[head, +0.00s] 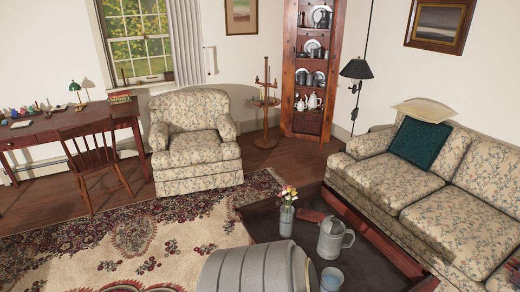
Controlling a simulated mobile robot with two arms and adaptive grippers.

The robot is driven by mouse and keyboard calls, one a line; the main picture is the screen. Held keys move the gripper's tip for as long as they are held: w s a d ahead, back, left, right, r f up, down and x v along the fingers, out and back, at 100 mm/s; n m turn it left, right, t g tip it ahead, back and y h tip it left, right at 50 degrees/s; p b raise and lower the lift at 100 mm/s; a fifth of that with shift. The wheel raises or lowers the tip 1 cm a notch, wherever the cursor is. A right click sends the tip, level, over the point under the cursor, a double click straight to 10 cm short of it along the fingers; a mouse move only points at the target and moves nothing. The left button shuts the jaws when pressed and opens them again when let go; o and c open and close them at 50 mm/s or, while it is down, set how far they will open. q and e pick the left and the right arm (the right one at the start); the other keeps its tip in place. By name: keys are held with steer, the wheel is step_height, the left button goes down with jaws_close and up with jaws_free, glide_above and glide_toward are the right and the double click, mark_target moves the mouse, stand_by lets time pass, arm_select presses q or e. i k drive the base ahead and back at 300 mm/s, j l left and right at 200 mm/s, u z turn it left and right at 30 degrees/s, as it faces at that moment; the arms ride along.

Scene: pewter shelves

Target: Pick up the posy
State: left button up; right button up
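The posy (288,194) is a small bunch of pink, yellow and cream flowers with green stems. It stands upright in a grey metal cup (286,221) on the dark low table (262,226), near its far left part. The stems' lower ends are hidden inside the cup. Neither of my grippers shows in the head view, so I cannot tell where they are relative to the posy.
A grey jug (331,240) and a blue-grey cup (332,279) stand right of and nearer than the posy. A large grey ribbed cylinder at the bottom hides the near table. A floral sofa (438,205) borders the right.

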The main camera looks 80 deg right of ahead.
mark_target(288, 188)
steer(key=i+l+z, duration=0.1)
steer(key=i+z, duration=0.65)
steer(key=i+j+z, duration=0.1)
steer(key=i+z, duration=0.3)
steer(key=i+j+z, duration=0.35)
steer(key=l, duration=0.1)
